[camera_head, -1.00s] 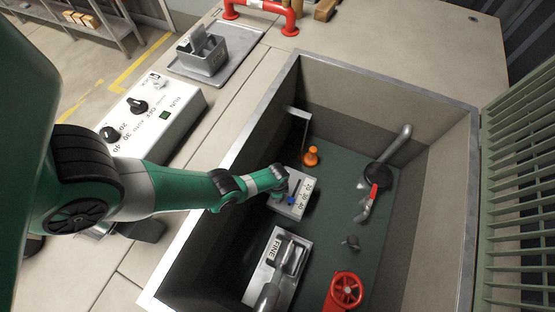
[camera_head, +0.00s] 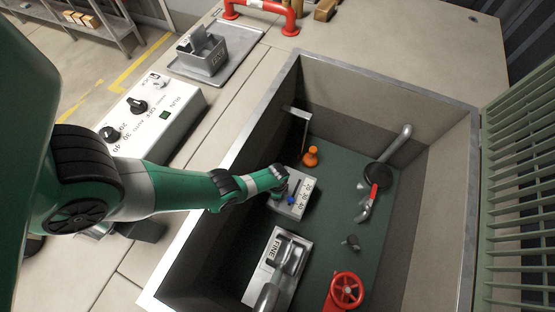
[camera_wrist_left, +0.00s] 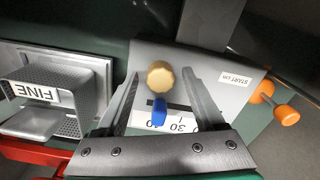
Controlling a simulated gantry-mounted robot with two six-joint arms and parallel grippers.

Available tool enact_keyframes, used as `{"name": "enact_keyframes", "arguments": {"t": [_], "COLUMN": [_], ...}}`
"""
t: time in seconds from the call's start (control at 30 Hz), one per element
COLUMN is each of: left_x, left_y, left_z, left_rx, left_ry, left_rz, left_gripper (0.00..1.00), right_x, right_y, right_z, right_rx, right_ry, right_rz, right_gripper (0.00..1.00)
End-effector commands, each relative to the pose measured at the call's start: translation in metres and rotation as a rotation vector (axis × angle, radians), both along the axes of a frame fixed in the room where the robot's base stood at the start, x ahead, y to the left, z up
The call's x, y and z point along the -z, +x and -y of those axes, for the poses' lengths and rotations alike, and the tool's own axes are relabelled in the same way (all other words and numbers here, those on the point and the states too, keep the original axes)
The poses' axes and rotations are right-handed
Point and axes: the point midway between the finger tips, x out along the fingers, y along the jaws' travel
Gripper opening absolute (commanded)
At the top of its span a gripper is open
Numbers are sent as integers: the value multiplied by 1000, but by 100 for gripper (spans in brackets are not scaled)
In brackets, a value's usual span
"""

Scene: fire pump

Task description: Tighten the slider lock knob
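The brass-coloured round knob (camera_wrist_left: 160,76) shows in the left wrist view on a grey slider box (camera_wrist_left: 225,95), just above a blue slider piece (camera_wrist_left: 159,111) and a number scale. My left gripper (camera_wrist_left: 160,84) is open, with one finger on each side of the knob and visible gaps between. In the head view my left gripper (camera_head: 280,187) reaches down into the sunken bay over the slider box (camera_head: 296,207), whose scale and blue slider piece (camera_head: 291,200) show. The knob is hidden there by my gripper. My right gripper is not in view.
A grey box marked FINE (camera_head: 256,281) stands close to the slider box. An orange knob (camera_head: 310,156), a red handwheel (camera_head: 346,290) and a red-handled pipe valve (camera_head: 373,193) are also in the bay. The bay's metal rim (camera_head: 232,157) lies under my left arm.

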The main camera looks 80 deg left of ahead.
Motion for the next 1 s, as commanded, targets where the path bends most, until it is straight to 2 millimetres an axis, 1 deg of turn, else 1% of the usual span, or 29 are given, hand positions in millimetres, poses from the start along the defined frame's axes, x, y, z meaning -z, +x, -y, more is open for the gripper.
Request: {"name": "enact_keyframes", "arguments": {"t": [0.23, 0.37, 0.47, 0.57, 0.8, 0.9, 1.0], "left_x": [-1, -8, -20, -39, -92, -108, -117], "left_y": [0, 0, 0, 1, 0, 0, 0], "left_z": [0, 0, 0, 0, 0, 0, 0], "left_rx": [-1, -1, -1, -1, -1, -1, -1], "left_ry": [0, 0, 0, 0, 0, 0, 0], "left_rz": [0, 1, 1, 1, 0, 0, 0], "left_gripper": [70, 70, 70, 70, 70, 70, 70], "right_x": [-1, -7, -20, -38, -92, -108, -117], "right_y": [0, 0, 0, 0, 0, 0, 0], "right_z": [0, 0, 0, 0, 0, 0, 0], "right_rx": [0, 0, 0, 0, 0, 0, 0], "right_ry": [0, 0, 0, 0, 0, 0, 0], "right_rz": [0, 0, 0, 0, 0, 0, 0], "right_gripper": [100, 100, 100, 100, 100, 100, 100]}}
